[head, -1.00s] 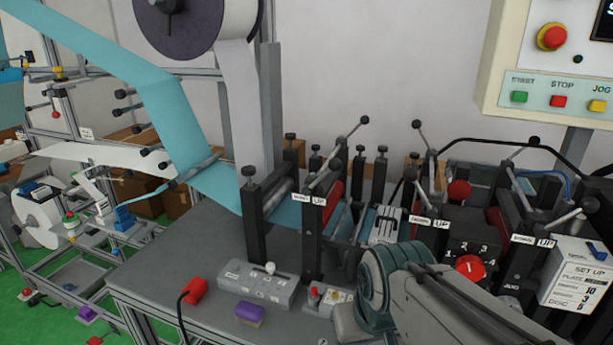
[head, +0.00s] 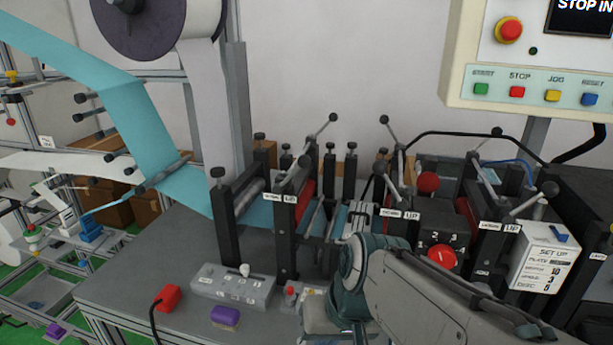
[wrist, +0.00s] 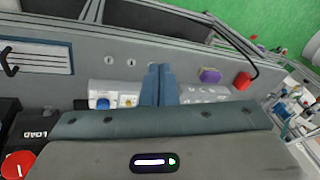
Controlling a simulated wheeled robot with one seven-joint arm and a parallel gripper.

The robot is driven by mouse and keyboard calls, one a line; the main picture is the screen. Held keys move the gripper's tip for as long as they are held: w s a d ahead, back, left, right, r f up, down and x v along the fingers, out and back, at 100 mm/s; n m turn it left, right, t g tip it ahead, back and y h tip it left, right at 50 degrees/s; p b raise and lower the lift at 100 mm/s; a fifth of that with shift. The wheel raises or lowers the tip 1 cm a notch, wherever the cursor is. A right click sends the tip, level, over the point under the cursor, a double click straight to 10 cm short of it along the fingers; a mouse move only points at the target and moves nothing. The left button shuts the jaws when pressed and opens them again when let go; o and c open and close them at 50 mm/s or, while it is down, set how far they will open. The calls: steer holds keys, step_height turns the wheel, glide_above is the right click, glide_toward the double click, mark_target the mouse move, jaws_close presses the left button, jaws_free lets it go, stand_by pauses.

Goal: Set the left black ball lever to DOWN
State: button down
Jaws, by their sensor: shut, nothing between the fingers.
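The left press station carries levers with black ball ends. Its near black ball lever (head: 291,175) slants up to the right above a label reading UP (head: 290,198). Its far lever (head: 321,129) also points up and right. In the head view my forearm fills the lower middle, and my fingers cannot be made out there. In the wrist view my gripper (wrist: 158,72) has its two blue fingers together and empty, over the grey table front near the switch boxes. No lever shows at the fingers.
A grey control box (head: 230,287), purple block (head: 225,316) and red plug (head: 167,297) lie on the table front. Middle and right stations with similar levers stand to the right, near a red knob (head: 441,257). A button panel (head: 465,90) hangs upper right.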

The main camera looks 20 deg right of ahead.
steer(key=w+a+r+m+t+y+b, duration=0.1)
steer(key=w+r+m+t+y+b, duration=0.45)
steer(key=w+y, duration=0.45)
steer(key=w+d+r+m+t+h+b, duration=0.1)
steer(key=w+d+r+m+t+h, duration=0.2)
steer(key=d+m+t, duration=0.4)
steer(key=w+d+r+m+t+h, duration=0.25)
steer(key=w+d+t, duration=0.2)
steer(key=d, duration=0.45)
steer(key=w+a+r+p, duration=0.4)
steer(key=w+a, duration=0.3)
steer(key=w, duration=0.3)
steer(key=shift+a+r+y, duration=0.2)
steer(key=shift+y, duration=0.25)
steer(key=shift+r, duration=0.1)
